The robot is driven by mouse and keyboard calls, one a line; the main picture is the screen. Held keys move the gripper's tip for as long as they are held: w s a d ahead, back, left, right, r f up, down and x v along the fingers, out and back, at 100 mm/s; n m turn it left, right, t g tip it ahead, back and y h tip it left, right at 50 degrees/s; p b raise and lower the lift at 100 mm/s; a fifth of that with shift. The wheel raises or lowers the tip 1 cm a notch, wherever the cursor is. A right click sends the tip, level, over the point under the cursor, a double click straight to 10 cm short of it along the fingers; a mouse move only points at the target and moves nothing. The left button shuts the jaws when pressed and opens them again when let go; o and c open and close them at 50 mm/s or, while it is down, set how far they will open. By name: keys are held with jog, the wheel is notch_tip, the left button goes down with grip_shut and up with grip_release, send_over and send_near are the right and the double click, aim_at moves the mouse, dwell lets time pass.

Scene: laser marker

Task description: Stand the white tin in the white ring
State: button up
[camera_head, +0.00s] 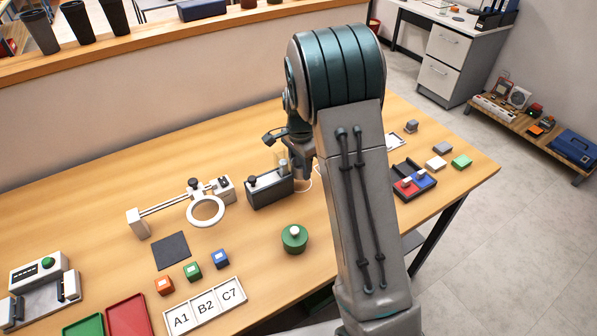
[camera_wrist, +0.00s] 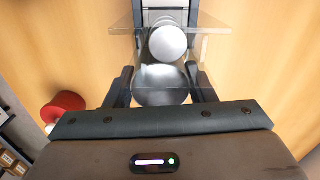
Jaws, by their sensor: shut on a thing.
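My gripper (camera_head: 299,170) is low over the back of the table, right of a dark box, partly covered by my arm. In the wrist view its two dark fingers (camera_wrist: 160,88) are closed on the sides of a round, shiny grey-white tin (camera_wrist: 158,83). A paler round disc (camera_wrist: 168,42) shows just beyond it; I cannot tell whether it is a separate thing. A white ring (camera_head: 190,216) is on a railed fixture left of the dark box. A thin white curve (camera_head: 309,186) shows beside my gripper, mostly hidden. The head view does not show the tin clearly.
The dark box (camera_head: 270,190) with a black knob stands close left of my gripper. A clear plate (camera_wrist: 212,40) spans beyond the fingers. A green round tin (camera_head: 294,240) stands in front. Coloured cubes (camera_head: 192,271) and a label strip (camera_head: 205,306) lie front left.

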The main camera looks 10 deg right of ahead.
aim_at(299, 175)
jog(key=shift+w+a+f, duration=0.15)
jog(key=shift+w, duration=0.1)
jog(key=shift+f+p, duration=0.4)
jog(key=shift+f, duration=1.6)
jog(key=shift+f, duration=0.15)
jog(key=o, duration=1.1)
